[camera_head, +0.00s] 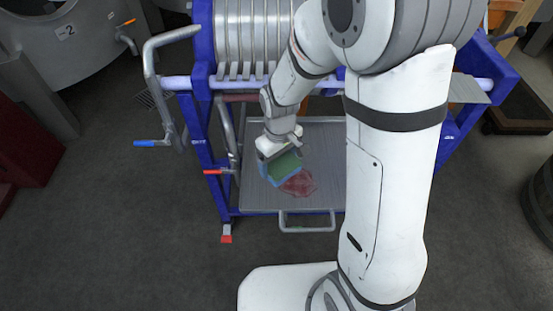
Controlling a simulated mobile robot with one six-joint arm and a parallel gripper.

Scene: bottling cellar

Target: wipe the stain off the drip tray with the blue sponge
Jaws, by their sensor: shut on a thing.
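My gripper (280,155) is shut on the blue sponge (284,173), which shows blue edges and a green face. The drip tray (318,135) is a grey ribbed plate low in the blue frame, with a handle at its front. The red stain (301,184) lies on the tray near its front, just right of and below the sponge in the picture. The sponge overlaps the stain's upper left edge in this view. I cannot tell whether the sponge touches the tray. My arm hides the tray's right part.
A blue frame (202,110) with grey plates (250,30) stands around and behind the tray. Pipes with a red-handled valve (220,172) and a blue-handled valve (152,143) are at the left. A steel tank (70,45) stands at the back left. The floor at the front left is clear.

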